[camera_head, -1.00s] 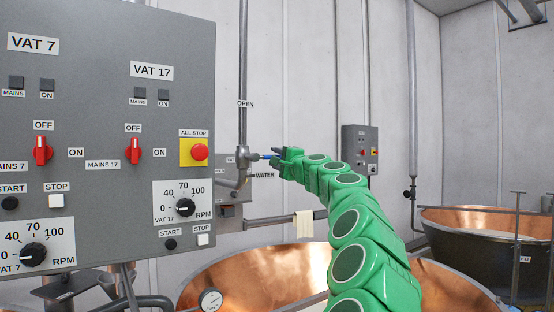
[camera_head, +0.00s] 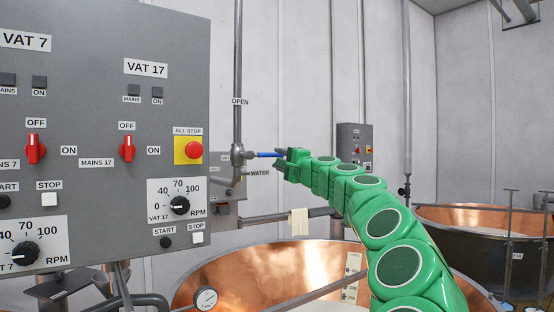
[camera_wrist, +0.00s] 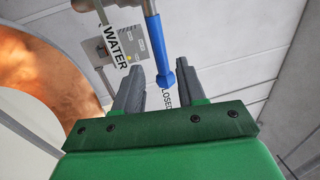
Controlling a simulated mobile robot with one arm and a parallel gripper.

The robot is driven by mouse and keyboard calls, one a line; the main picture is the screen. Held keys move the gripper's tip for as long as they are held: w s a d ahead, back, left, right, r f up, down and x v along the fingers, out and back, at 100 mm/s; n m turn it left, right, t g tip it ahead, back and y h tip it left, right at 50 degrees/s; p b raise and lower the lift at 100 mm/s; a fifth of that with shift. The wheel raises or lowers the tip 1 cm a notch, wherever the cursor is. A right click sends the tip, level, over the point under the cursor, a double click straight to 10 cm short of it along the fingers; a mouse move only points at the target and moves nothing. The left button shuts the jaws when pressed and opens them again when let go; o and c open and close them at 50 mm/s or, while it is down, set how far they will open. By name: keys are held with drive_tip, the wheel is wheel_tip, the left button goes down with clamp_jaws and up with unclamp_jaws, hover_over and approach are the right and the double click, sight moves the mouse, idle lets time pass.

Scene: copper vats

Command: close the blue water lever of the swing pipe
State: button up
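The blue water lever (camera_head: 265,154) sticks out to the right, roughly level, from the grey valve (camera_head: 238,155) on the swing pipe. My gripper (camera_head: 278,159) is at the lever's right end. Its two dark fingers are apart, and in the wrist view the blue tip appears in the gap between them, with no finger seen pressing on it. A WATER label (camera_head: 259,173) is below the lever, and an OPEN label (camera_head: 240,101) is above. A partly hidden label reading "LOSED" (camera_wrist: 168,98) shows between the fingers.
The grey control panel (camera_head: 100,130) with red switches fills the left. A copper vat (camera_head: 225,275) stands below my arm, and another vat (camera_head: 470,215) stands at the right. A cloth (camera_head: 298,222) hangs on a rail. A small control box (camera_head: 354,148) is on the wall behind.

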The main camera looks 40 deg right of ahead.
drive_tip(key=shift+s+f, duration=0.15)
drive_tip(key=shift+s, duration=0.55)
drive_tip(key=shift+s+f, duration=0.1)
drive_tip(key=shift+s, duration=0.55)
drive_tip(key=shift+a, duration=0.15)
